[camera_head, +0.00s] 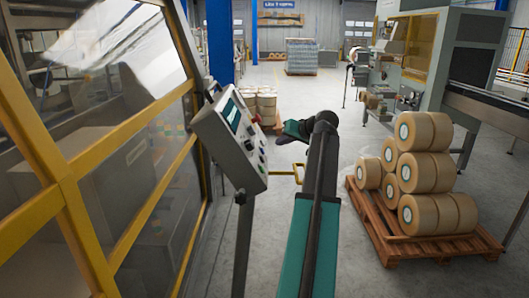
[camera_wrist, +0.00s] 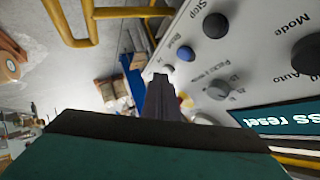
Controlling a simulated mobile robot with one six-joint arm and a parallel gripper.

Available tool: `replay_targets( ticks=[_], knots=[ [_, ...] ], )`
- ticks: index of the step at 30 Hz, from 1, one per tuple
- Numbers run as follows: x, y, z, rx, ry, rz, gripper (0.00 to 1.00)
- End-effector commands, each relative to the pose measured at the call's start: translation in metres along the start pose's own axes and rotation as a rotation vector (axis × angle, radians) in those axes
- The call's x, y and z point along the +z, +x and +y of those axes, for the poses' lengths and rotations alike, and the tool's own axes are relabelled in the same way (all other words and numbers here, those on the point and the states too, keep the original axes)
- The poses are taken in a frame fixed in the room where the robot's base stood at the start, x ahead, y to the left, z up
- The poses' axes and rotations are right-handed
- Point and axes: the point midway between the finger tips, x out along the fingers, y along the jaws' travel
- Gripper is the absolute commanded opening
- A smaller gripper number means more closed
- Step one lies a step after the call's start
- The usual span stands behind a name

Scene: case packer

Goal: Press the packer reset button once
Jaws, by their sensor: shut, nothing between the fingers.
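The grey control panel (camera_head: 228,142) stands on a post left of centre in the head view, with a screen, small buttons and a red knob. In the wrist view its face (camera_wrist: 250,45) fills the upper right. A blue button (camera_wrist: 185,53) and a dark grey button (camera_wrist: 218,90) show there; a partly legible label starting "Packer" lies between them. My gripper (camera_head: 282,139) is to the right of the panel, apart from it in the head view. In the wrist view my gripper (camera_wrist: 160,80) is shut and empty; its tip overlaps the area beside the buttons.
A yellow-framed glass guard (camera_head: 65,185) runs along the left. A yellow rail (camera_head: 284,172) sticks out below the panel. A wooden pallet of tape rolls (camera_head: 430,246) stands at the right, with a machine (camera_head: 448,65) behind it. The floor between is clear.

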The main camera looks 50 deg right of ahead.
Motion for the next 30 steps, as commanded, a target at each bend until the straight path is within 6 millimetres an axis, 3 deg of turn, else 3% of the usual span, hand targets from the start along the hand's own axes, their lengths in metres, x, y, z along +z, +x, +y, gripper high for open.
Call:
replay_targets(
  ticks=[12,30],
  knots=[
    [0.018,0.024,-0.016,0.000,0.000,-0.001,0.00],
    [0.019,0.025,-0.017,0.001,0.001,0.000,0.00]
  ],
)
